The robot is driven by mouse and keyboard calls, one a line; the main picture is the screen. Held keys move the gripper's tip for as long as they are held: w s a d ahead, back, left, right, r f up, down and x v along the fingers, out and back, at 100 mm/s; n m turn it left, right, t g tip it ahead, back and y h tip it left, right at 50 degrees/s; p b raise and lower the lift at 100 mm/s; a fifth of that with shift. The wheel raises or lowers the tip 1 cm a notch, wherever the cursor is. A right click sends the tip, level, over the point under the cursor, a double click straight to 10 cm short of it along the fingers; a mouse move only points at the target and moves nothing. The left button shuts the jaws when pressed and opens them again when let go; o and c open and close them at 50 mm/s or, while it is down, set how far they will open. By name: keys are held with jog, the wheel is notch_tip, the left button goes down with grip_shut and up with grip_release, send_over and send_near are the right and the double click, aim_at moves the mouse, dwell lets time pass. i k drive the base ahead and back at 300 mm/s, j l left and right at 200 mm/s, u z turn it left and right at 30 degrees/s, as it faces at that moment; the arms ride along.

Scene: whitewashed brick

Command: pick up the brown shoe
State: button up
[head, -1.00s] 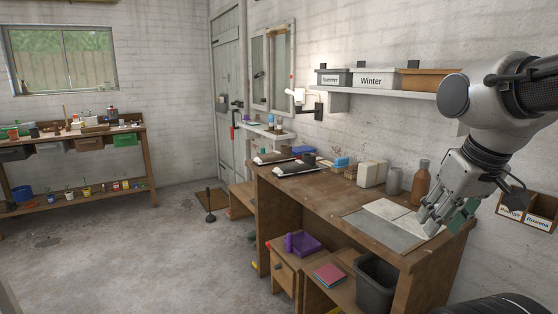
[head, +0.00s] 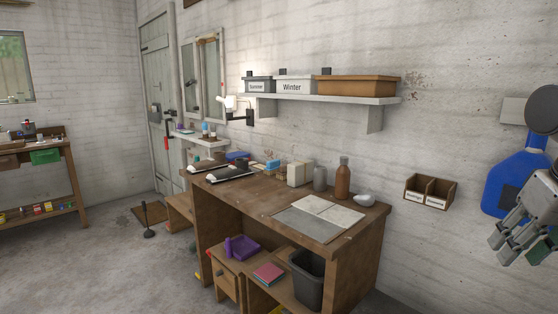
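I cannot make out a brown shoe anywhere in the head view. Two long dark items with pale ends, the nearer dark item (head: 232,173) and the farther dark item (head: 207,163), lie at the far left end of the wooden workbench (head: 262,207); they are too small to identify. My gripper (head: 512,252) is at the right edge, well right of the bench and in front of the wall. It is partly cut off by the frame. A dark green patch shows by its fingers; I cannot tell if it is held or part of the gripper.
A brown bottle (head: 343,180), grey canister (head: 320,178) and white bowl (head: 365,200) stand on the bench. A grey bin (head: 307,282) is below. Floor at left is mostly clear.

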aim_at(219, 162)
jog(key=i+j+z, duration=0.35)
jog(key=j+z, duration=0.2)
jog(key=j, duration=0.15)
jog(key=i+j+z, duration=0.1)
jog(key=j+z, duration=0.15)
jog(key=j, duration=0.15)
jog(key=i+j, duration=0.15)
jog(key=j, duration=0.5)
jog(key=i+j, duration=0.15)
jog(key=j, duration=0.45)
jog(key=i+j, duration=0.15)
jog(key=j, duration=0.5)
jog(key=i+j, duration=0.15)
jog(key=j, duration=0.5)
jog(key=i+j, duration=0.15)
jog(key=j, duration=0.5)
jog(key=i+j, duration=0.15)
jog(key=j, duration=0.45)
jog(key=i+j, duration=0.15)
jog(key=j, duration=0.5)
jog(key=i+j, duration=0.15)
jog(key=j, duration=0.5)
